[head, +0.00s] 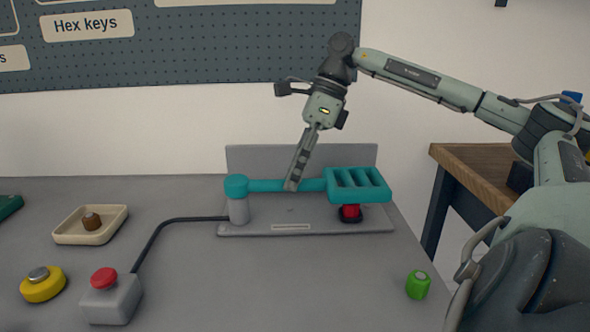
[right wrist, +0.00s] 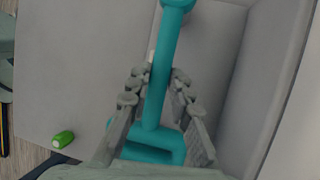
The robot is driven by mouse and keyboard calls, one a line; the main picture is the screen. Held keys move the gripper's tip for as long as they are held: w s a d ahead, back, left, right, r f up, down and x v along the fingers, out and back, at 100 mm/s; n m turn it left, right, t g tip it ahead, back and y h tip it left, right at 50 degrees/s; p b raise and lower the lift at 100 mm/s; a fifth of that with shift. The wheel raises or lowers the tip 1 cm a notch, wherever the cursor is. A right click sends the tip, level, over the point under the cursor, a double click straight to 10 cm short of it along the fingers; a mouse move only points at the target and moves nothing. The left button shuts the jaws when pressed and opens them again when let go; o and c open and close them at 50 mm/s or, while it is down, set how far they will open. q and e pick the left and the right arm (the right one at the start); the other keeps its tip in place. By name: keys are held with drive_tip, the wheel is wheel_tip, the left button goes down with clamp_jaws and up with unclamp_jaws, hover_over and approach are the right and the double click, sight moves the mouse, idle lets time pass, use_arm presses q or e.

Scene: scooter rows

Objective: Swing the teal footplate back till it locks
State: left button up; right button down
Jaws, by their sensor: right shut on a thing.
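The teal footplate (head: 372,196) is a slotted plate on a level teal bar (head: 265,185), which runs left to a round teal hub (head: 236,184) on a grey post (head: 239,211). The plate is over a red part with a black base (head: 350,213); I cannot tell whether they touch. My right gripper (head: 291,187) reaches down and is shut on the bar, left of the plate. In the right wrist view the fingers (right wrist: 157,95) lie on both sides of the teal bar (right wrist: 164,60), with the footplate (right wrist: 150,152) near the palm. My left gripper is not in view.
The grey base (head: 265,229) has an upright panel (head: 300,158) behind. A cable links it to a box with a red button (head: 108,295). A green cylinder (head: 418,285) stands at front right; a tray (head: 68,235) and yellow puck (head: 42,287) are left. The front middle is clear.

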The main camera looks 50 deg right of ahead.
idle(0.3)
drive_tip(key=c, duration=1.4)
unclamp_jaws()
drive_tip(key=shift+o, duration=0.2)
drive_tip(key=v, duration=1.2)
drive_tip(key=shift+w, duration=0.1)
